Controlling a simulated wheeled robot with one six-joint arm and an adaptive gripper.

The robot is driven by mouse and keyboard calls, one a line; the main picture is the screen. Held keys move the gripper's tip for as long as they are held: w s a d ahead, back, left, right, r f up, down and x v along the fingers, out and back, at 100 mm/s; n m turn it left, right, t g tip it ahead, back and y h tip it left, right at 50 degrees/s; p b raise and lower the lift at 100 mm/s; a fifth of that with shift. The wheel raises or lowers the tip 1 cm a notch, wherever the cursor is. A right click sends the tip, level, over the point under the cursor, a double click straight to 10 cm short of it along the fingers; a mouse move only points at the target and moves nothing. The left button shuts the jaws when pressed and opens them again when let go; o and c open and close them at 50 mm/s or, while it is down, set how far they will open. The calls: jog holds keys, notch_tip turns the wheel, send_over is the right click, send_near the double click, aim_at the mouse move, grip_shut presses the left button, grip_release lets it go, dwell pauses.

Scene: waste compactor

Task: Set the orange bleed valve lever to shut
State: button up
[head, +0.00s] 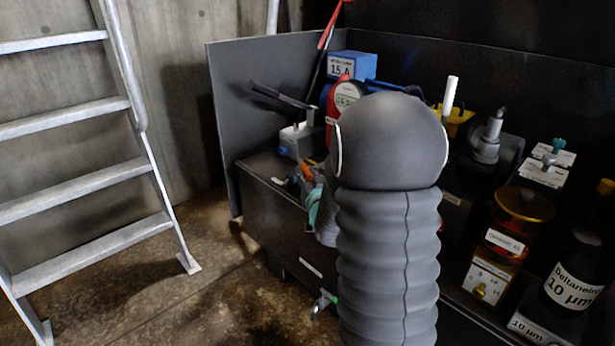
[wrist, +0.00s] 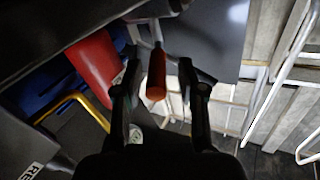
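The orange lever (wrist: 157,76) shows in the wrist view as a rounded orange grip on a thin light stem, which runs up to a grey part at the top. My gripper (wrist: 160,66) is open, with one finger on each side of the lever. A gap shows between the lever and each finger, so neither seems to touch it. In the head view my arm covers the middle of the bench, and I cannot make out the fingers there. A small orange piece (head: 306,172) shows left of the arm, but I cannot tell whether it is the lever.
A metal ladder (head: 85,180) stands at the left. Bare floor (head: 170,270) lies between ladder and bench.

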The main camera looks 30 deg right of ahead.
jog(key=shift+s, duration=0.55)
jog(key=v, duration=0.6)
jog(key=shift+s+a, duration=0.1)
jog(key=shift+s, duration=0.1)
